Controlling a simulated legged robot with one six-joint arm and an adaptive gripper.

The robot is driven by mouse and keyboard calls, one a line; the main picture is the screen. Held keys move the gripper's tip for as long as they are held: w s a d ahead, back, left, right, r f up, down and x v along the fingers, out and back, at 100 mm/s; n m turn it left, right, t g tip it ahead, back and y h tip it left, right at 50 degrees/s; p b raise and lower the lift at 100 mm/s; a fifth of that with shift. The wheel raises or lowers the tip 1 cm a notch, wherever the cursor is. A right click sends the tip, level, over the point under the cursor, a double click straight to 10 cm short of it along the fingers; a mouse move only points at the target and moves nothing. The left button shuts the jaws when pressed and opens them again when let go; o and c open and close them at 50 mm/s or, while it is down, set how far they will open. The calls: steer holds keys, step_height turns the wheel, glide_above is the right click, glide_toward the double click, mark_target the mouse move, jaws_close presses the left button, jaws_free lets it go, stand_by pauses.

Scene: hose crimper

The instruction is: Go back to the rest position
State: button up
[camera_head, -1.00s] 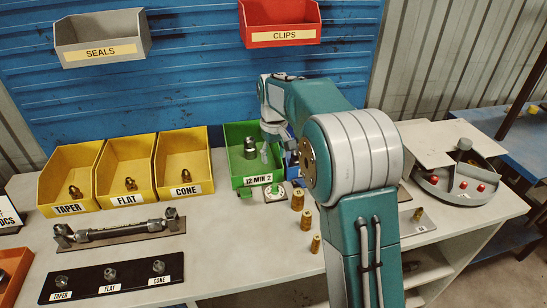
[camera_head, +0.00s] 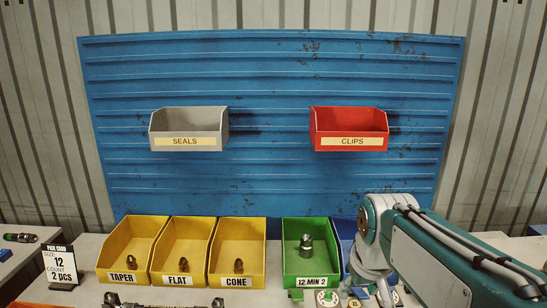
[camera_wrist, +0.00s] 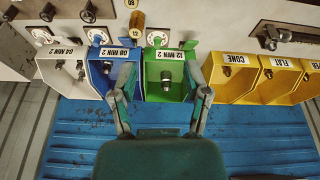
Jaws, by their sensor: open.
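My gripper (camera_wrist: 162,93) is open and empty. In the wrist view its two fingers stand apart, on either side of the green bin in the picture. The green bin (camera_head: 291,268), labelled 12 MIN 2, stands on the bench. A grey metal fitting (camera_head: 306,245) stands upright in it, and it also shows between my fingers in the wrist view (camera_wrist: 166,80). In the head view my arm comes in from the right, and I cannot make out my fingertips there.
Yellow bins TAPER (camera_head: 111,262), FLAT (camera_head: 164,263) and CONE (camera_head: 216,264) stand left of the green bin. A blue bin (camera_wrist: 126,92) and a white bin (camera_wrist: 70,93) stand on its other side. SEALS (camera_head: 185,128) and CLIPS (camera_head: 350,128) bins hang on the blue panel.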

steer(key=s+f+m+t, duration=0.1)
steer(key=s+f+t, duration=0.1)
steer(key=s, duration=1.1)
steer(key=shift+s+f, duration=0.3)
steer(key=shift+f, duration=0.4)
